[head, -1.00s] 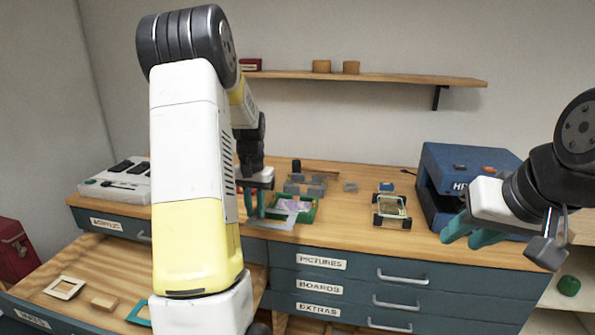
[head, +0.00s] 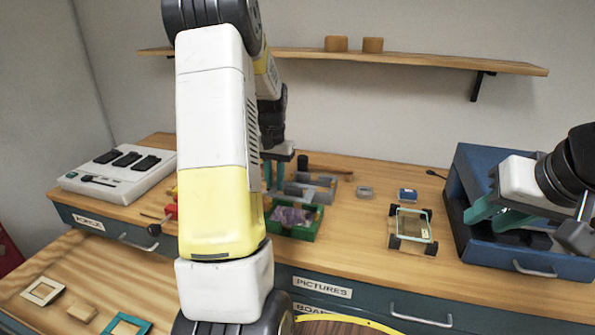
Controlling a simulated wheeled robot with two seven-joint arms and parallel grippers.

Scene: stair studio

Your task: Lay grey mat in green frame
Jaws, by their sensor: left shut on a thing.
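The green frame (head: 318,222) lies on the bench top, with a purple picture (head: 292,216) inside it. My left arm hides its left side. My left gripper (head: 274,188) points down at the frame's back left, its fingers close together and partly behind the arm. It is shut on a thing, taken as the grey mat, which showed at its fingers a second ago. I cannot make out the mat now; the arm covers that area. My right gripper (head: 492,217) is open and empty, in front of the blue machine at the right.
A white switch box (head: 120,172) is at left. An open drawer holds a teal frame (head: 145,324).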

